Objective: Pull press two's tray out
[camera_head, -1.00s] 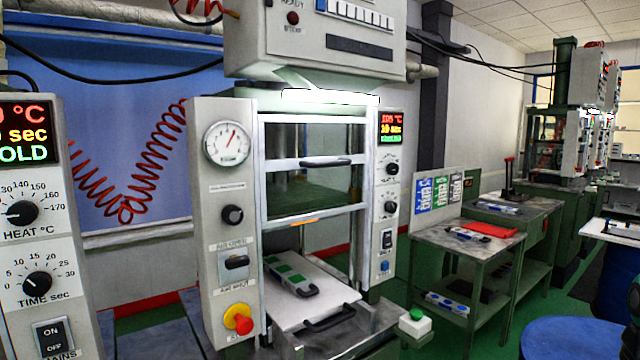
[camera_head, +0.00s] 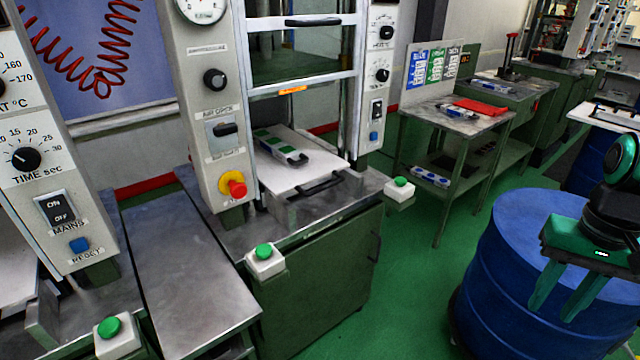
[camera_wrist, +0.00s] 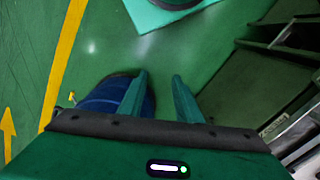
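The press in the middle of the head view has a white tray (camera_head: 274,171) with a black handle (camera_head: 320,184) at its front edge. The press's glazed guard (camera_head: 290,60) is raised above the tray. I cannot read a number on this press. My gripper (camera_head: 557,306) is at the right of the head view, in front of the blue drum and well away from the tray. In the wrist view, my gripper's fingers (camera_wrist: 157,78) are apart with nothing between them.
A blue drum (camera_head: 520,230) stands right of the press, with green floor (camera_head: 415,265) between. White boxes with green buttons (camera_head: 265,261) sit at the press table's corners. A side table (camera_head: 425,108) holds a red item. Part of another press (camera_head: 40,150) is at left.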

